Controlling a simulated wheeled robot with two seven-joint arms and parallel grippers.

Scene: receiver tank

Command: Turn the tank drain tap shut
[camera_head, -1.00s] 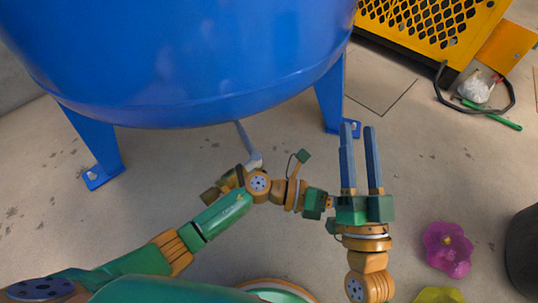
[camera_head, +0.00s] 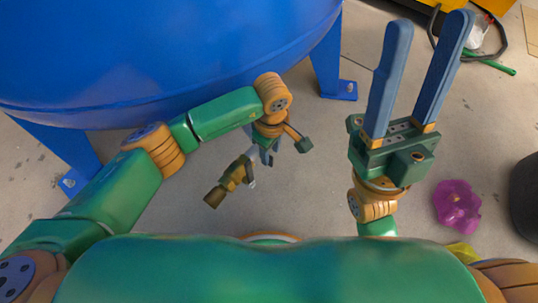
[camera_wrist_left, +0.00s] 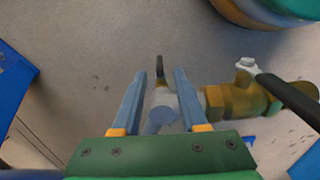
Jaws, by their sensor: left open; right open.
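The blue tank (camera_head: 150,50) fills the upper left of the head view. Below it is the brass drain tap (camera_head: 232,180). In the left wrist view the tap (camera_wrist_left: 240,100) lies right of my fingers, with a pale nut (camera_wrist_left: 246,64) and a black lever (camera_wrist_left: 288,98) slanting down to the right. My left gripper (camera_head: 263,155) is open under the tank, pointing down. In the wrist view its fingers (camera_wrist_left: 160,80) stand either side of a grey pipe fitting (camera_wrist_left: 164,104); contact is unclear. My right gripper (camera_head: 428,25) is open and empty, fingers pointing up, right of the tank.
A small dark handle (camera_wrist_left: 160,67) shows beyond the fitting. Blue tank legs (camera_head: 328,65) stand on the floor. A purple flower-shaped object (camera_head: 457,205) and a dark round container (camera_head: 527,195) are at the right. A green rod and black cable lie at top right.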

